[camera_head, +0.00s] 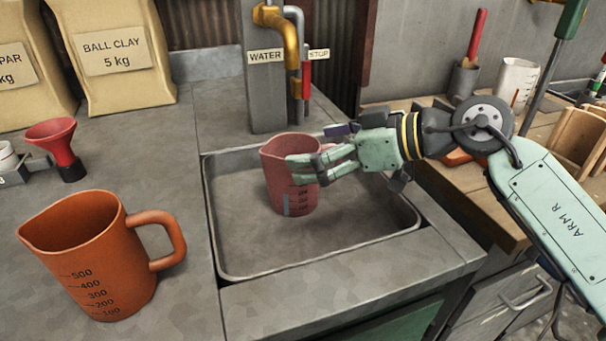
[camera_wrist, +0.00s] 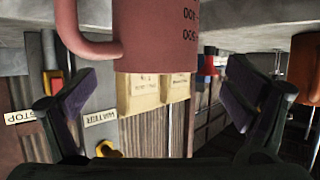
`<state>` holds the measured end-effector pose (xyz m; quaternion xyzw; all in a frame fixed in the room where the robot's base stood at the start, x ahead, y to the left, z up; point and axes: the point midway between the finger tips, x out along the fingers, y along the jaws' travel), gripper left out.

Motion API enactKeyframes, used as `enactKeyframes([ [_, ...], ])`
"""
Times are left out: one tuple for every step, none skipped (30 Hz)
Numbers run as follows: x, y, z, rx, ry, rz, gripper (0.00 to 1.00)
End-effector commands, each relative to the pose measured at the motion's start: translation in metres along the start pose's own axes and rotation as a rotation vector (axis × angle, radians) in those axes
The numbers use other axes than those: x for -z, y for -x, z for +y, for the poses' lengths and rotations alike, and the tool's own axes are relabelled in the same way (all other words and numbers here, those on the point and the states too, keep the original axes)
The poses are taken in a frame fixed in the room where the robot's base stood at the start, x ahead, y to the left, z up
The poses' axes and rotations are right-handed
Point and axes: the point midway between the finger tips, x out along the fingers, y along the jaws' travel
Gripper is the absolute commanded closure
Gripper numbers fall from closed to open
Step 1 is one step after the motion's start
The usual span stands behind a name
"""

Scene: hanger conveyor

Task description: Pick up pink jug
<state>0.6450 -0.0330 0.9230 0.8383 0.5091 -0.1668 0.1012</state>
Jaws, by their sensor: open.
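The pink jug (camera_head: 288,180) stands upright in the sink basin, below the water pipe. It has measuring marks and a bluish strip on its front. My gripper (camera_head: 325,158) is at the jug's right side, overlapping its upper right part and handle in the head view. In the wrist view the jug (camera_wrist: 155,35) appears upside down, with its handle (camera_wrist: 85,35) to the left. The two fingers of my gripper (camera_wrist: 160,105) are spread apart, with the jug ahead and between them. I cannot tell whether a finger touches the jug.
The sink (camera_head: 245,245) has a raised rim around the jug. A larger orange jug (camera_head: 95,260) stands on the counter at left front. The yellow water pipe (camera_head: 284,30) hangs above and behind. Clay bags (camera_head: 112,70) and a red funnel (camera_head: 55,143) stand at back left.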

Motion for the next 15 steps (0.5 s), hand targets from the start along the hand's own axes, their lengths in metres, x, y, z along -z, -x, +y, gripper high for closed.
enactKeyframes([
  [0.003,-0.009,0.001,0.006,0.001,0.002,0.04],
  [0.003,-0.013,0.002,0.006,0.002,0.001,0.04],
  [0.003,-0.02,0.003,0.007,0.002,0.001,0.04],
  [0.003,-0.024,0.004,0.006,0.002,0.001,0.04],
  [0.002,-0.029,0.004,0.005,0.001,0.0,0.04],
  [0.001,-0.033,0.004,0.004,0.002,-0.001,0.04],
  [0.001,-0.036,0.004,0.004,0.002,0.0,0.04],
  [0.001,-0.039,0.004,0.003,0.001,0.001,0.04],
  [0.001,-0.041,0.005,0.001,0.001,0.001,0.04],
  [0.001,-0.042,0.005,0.001,0.0,0.001,0.04],
  [0.001,-0.043,0.005,0.0,0.0,0.001,0.04],
  [0.0,-0.043,0.005,0.0,0.0,0.001,0.04],
  [0.0,-0.043,0.005,0.0,0.0,0.001,0.04],
  [0.0,-0.043,0.005,0.0,0.0,0.001,0.04],
  [0.0,-0.043,0.005,0.0,0.0,0.0,0.04],
])
